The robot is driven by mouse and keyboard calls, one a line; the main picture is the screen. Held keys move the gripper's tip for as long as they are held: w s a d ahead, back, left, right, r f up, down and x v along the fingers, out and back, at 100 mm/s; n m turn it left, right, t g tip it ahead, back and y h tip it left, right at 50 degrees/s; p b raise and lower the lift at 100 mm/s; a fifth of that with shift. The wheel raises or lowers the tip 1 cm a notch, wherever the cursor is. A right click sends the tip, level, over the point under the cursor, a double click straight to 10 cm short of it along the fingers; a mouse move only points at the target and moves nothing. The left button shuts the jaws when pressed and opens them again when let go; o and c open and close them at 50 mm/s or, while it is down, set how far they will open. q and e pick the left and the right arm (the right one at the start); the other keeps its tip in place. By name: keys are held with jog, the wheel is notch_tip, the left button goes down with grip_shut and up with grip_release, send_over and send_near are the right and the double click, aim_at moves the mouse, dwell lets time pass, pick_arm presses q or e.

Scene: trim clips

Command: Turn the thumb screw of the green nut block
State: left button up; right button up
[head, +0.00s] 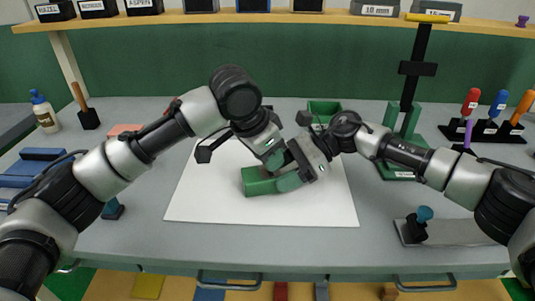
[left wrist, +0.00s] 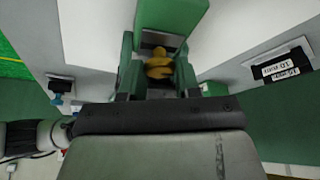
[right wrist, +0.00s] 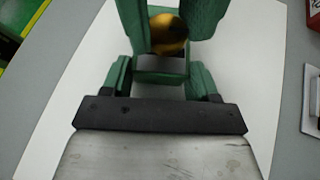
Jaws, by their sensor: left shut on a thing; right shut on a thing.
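The green nut block (head: 258,182) is held above the white sheet near the middle of the bench. It also shows at the top of the left wrist view (left wrist: 172,14). My left gripper (head: 277,160) comes from the upper left and is shut on the brass thumb screw (left wrist: 158,66), which shows between its green fingers. My right gripper (head: 289,180) comes from the right and is shut on the block's right end. In the right wrist view a round brass part (right wrist: 168,33) shows between its fingers. The exact contacts are mostly hidden.
The white sheet (head: 205,205) is otherwise clear. A green bin (head: 323,105) stands behind the grippers, with a green stand (head: 397,172) to its right. A grey plate with a blue-knobbed clamp (head: 424,214) lies front right. Screwdrivers (head: 470,102) stand at the back right, a glue bottle (head: 43,112) far left.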

pick_arm(q)
jog(key=o, duration=0.9)
jog(key=shift+o, duration=0.2)
jog(key=shift+r, duration=0.1)
jog(key=v, duration=1.2)
pick_arm(e)
jog(key=o, duration=0.8)
